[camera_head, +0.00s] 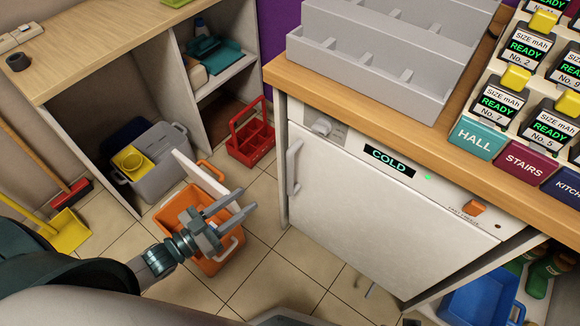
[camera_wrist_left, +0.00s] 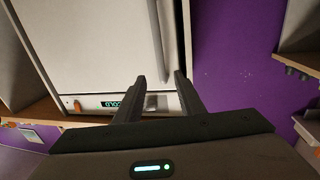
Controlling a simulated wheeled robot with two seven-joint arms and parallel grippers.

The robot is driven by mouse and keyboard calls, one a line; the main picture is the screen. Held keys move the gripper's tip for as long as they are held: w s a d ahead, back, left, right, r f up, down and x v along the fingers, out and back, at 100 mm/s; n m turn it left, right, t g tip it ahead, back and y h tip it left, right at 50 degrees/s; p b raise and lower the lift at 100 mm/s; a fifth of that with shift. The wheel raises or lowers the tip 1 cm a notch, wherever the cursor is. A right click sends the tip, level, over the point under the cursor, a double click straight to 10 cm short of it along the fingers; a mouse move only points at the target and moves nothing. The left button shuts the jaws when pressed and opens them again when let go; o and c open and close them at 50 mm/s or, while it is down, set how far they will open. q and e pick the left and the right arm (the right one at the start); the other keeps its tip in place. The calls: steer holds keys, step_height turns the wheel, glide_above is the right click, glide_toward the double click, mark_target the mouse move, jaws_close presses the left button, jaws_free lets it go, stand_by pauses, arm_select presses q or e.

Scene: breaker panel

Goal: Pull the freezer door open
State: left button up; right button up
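The white freezer (camera_head: 370,220) stands under the wooden counter, and its door looks shut. A pale vertical handle (camera_head: 294,165) is on the door's left side. The strip above the door has a lit COLD display (camera_head: 389,162). My left gripper (camera_head: 249,200) is open and empty, left of the handle and apart from it. In the left wrist view, the freezer appears upside down, with the handle (camera_wrist_left: 157,40) beyond the open fingers (camera_wrist_left: 161,77) and the COLD display (camera_wrist_left: 122,104) beside them. My right gripper is not clearly visible.
An orange bin (camera_head: 190,215) with a white piece in it stands on the floor behind my left gripper. A red caddy (camera_head: 251,138) stands by the shelf. A grey tiered rack (camera_head: 370,60) and labelled battery stands (camera_head: 475,137) sit on the counter.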

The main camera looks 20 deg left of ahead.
mark_target(290, 168)
arm_select(q)
steer(key=x, duration=1.7)
steer(key=shift+w+d, duration=0.15)
jaws_close()
